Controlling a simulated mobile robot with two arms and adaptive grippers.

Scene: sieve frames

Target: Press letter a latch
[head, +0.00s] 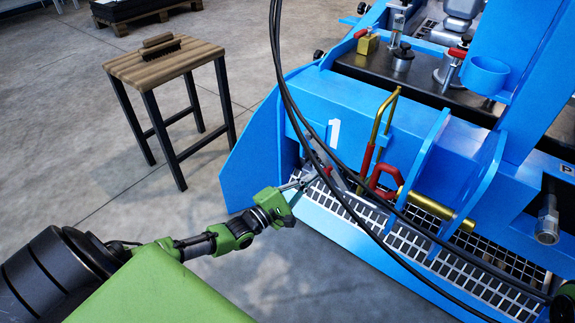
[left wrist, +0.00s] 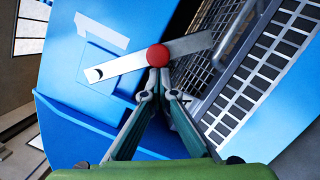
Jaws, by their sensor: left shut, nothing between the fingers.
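In the left wrist view, a grey metal latch bar (left wrist: 120,67) with a round red knob (left wrist: 157,55) lies across the blue machine. I see no letter "a" on it. My left gripper (left wrist: 160,82) is shut and empty, its fingertips right at the lower edge of the knob; I cannot tell whether they touch it. In the head view, my left gripper (head: 300,184) reaches in from the left to the front of the blue machine (head: 350,105), beside the grating. Cables partly cover the latch area there.
Red-handled brass levers (head: 368,155) and a red loop handle (head: 385,180) stand just right of the left gripper. A metal grating (head: 480,260) runs along the machine's front. Black cables (head: 290,105) hang across the view. A wooden stool (head: 165,65) with a brush stands left on open floor.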

